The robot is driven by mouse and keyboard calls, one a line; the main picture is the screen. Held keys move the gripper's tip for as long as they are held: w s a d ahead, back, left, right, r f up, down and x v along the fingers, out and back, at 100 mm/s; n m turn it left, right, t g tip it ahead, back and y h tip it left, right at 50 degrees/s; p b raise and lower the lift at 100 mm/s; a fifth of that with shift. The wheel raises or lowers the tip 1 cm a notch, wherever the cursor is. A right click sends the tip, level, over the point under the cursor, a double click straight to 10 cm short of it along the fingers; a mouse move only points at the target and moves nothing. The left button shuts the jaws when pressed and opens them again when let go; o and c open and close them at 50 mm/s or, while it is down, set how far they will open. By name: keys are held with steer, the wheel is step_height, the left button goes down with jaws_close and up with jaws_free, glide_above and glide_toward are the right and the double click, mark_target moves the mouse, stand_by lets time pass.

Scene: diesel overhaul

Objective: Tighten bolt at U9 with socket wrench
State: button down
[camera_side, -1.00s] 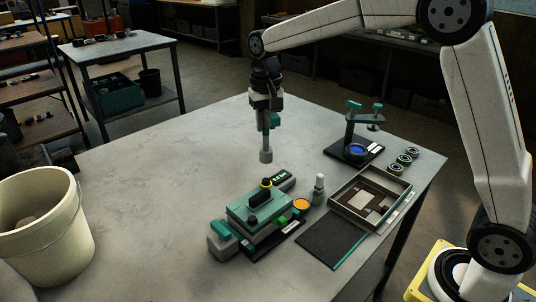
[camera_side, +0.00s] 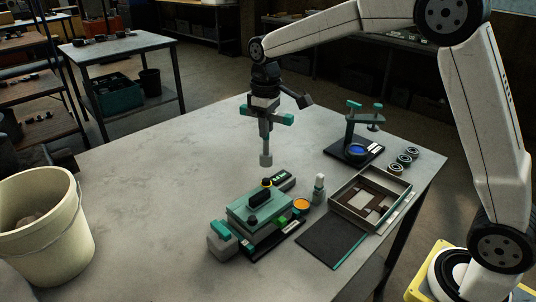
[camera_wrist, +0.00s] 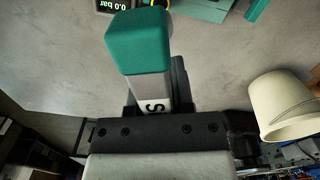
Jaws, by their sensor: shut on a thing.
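My gripper (camera_side: 265,111) is shut on the socket wrench, above the middle of the table. The wrench is upright, with teal handle ends (camera_side: 286,119) out to both sides and a pale grey socket (camera_side: 266,159) at the bottom. In the wrist view a teal handle end (camera_wrist: 138,42) fills the upper middle, with a grey part marked "S" below it. The teal engine unit (camera_side: 246,211), with a black knob and a yellow ring on top, sits in front of and below the socket, which is clear of it. No U9 label or bolt can be made out.
A small gauge (camera_wrist: 116,5) reading 0.0 bar lies by the unit. To its right are a white bottle (camera_side: 318,190), a framed tray (camera_side: 345,208), a dark mat (camera_side: 331,240), a stand (camera_side: 352,130) and several rings. A cream bucket (camera_side: 45,235) stands left.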

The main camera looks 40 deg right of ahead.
mark_target(266, 154)
steer(key=n, duration=0.3)
steer(key=shift+f+n, duration=0.25)
steer(key=shift+n, duration=0.05)
steer(key=n, duration=0.4)
steer(key=shift+f, duration=0.3)
steer(key=shift+f+n, duration=0.3)
steer(key=shift+f, duration=1.3)
steer(key=shift+f, duration=0.1)
steer(key=shift+f, duration=0.9)
